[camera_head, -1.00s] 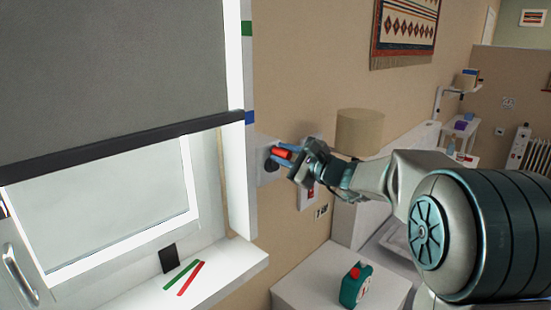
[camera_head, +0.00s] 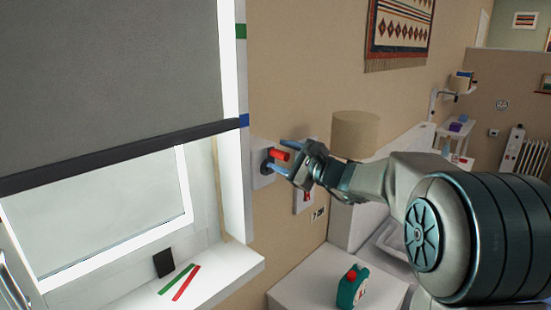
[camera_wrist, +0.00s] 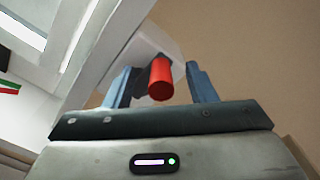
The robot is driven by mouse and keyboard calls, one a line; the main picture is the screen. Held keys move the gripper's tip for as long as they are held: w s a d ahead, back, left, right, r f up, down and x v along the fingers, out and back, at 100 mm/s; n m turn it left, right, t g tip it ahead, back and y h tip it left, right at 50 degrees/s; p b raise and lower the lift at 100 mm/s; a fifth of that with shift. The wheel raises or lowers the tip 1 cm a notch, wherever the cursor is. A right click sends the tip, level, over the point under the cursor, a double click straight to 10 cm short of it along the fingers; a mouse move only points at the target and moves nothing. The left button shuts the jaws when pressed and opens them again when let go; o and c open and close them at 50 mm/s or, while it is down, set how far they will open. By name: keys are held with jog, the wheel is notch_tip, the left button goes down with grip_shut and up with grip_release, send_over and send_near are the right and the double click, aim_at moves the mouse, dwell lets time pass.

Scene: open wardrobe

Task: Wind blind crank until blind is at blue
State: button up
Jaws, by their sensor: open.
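The grey blind (camera_head: 110,75) hangs over the window. Its dark bottom bar (camera_head: 120,152) meets the frame at about the height of the blue mark (camera_head: 243,120). A green mark (camera_head: 240,31) sits higher on the same strip. The crank's red handle (camera_head: 279,155) sticks out from a pale wall plate (camera_head: 262,160) right of the window. My gripper (camera_head: 284,158) is open, with its blue fingers on either side of the red handle. In the wrist view the red handle (camera_wrist: 160,79) stands between the fingers, with gaps on both sides.
The windowsill (camera_head: 215,278) holds a red strip (camera_head: 187,283), a green strip (camera_head: 176,279) and a small black piece (camera_head: 163,263). A beige cylinder (camera_head: 355,133) is behind my gripper.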

jog(key=b+v, duration=0.2)
jog(key=v, duration=0.5)
jog(key=shift+s+d, duration=0.25)
jog(key=s+a+f+n+g+h, duration=0.2)
jog(key=s+f+n+g, duration=0.3)
jog(key=s, duration=0.3)
jog(key=s+a+f+n+g+h, duration=0.2)
jog(key=s+a+f+n+g, duration=0.15)
jog(key=s+f, duration=0.4)
jog(key=s+d+f+n+h, duration=0.4)
jog(key=s+d, duration=0.1)
jog(key=s, duration=0.2)
jog(key=s+d+f+n+g+h, duration=0.1)
jog(key=s+d+f+n+h, duration=0.3)
jog(key=s+d+f+n, duration=0.1)
jog(key=shift+s+d+h, duration=0.4)
jog(key=shift+s+d, duration=0.15)
jog(key=shift+s, duration=0.6)
jog(key=shift+n, duration=0.25)
